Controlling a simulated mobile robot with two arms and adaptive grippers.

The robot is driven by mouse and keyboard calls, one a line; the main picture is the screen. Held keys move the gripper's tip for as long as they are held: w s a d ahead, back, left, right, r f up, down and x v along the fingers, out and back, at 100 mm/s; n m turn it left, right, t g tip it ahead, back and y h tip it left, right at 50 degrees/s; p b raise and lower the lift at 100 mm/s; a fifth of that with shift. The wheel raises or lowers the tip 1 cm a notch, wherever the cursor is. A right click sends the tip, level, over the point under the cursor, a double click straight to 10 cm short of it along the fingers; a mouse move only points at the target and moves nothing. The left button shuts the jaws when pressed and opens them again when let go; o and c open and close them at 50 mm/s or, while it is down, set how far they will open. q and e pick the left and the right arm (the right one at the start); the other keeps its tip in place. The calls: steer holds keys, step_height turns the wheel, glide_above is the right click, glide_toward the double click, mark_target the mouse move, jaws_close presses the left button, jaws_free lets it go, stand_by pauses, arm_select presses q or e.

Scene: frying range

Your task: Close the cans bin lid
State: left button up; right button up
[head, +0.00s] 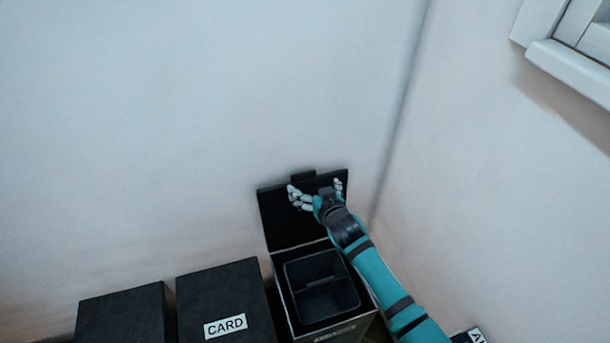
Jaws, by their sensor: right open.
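A black bin (281,272) stands open near the corner, its lid (282,228) raised upright against the wall behind it. The label on its front is too dark and slanted to read, so I cannot confirm it is the cans bin. My right gripper (316,187) is open in front of the upper part of the raised lid, its fingers spread toward the lid's top edge. I cannot tell whether the fingers touch the lid. My right forearm passes over the bin's right side and hides part of it. My left gripper is out of view.
A shut black bin labelled CARD (222,292) stands just left of the open bin, with another shut black bin (122,316) further left. A white window frame (572,66) is at the upper right.

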mark_target(304, 174)
steer(key=b+x, duration=0.2)
steer(key=x, duration=0.6)
steer(key=shift+w+a+f, duration=0.1)
steer(key=shift+w+a+f+b, duration=0.15)
steer(key=shift+w+a+b, duration=0.1)
steer(key=shift+w+b, duration=0.25)
steer(key=c, duration=1.7)
steer(key=shift+s+d, duration=0.1)
steer(key=shift+c, duration=0.2)
